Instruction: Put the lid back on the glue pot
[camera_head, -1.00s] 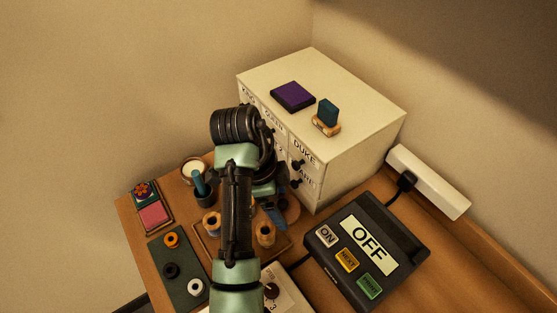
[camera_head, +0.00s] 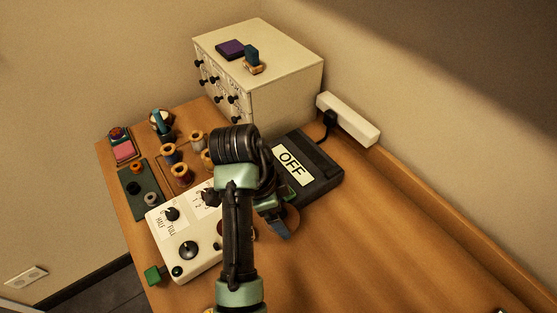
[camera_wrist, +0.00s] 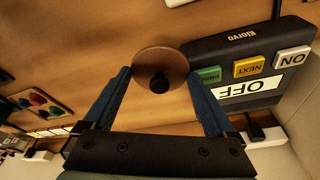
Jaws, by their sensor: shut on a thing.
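A round brown lid with a black knob (camera_wrist: 160,80) sits between the blue fingertips of my gripper (camera_wrist: 159,74) in the wrist view. The gripper is shut on its rim. In the head view the lid (camera_head: 291,218) shows partly behind my blue fingers (camera_head: 280,229), in front of the black OFF box; its height over the table is hard to tell. A pale-rimmed round pot (camera_head: 155,115), likely the glue pot, stands at the table's back left. A cup with a teal brush (camera_head: 160,123) partly hides it.
The black box (camera_head: 319,183) reads OFF. A cream control box with knobs (camera_head: 174,233) stands left of my arm. Several thread spools (camera_head: 180,172) stand between it and the drawer cabinet (camera_head: 283,88). The table's front right (camera_head: 400,250) is bare.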

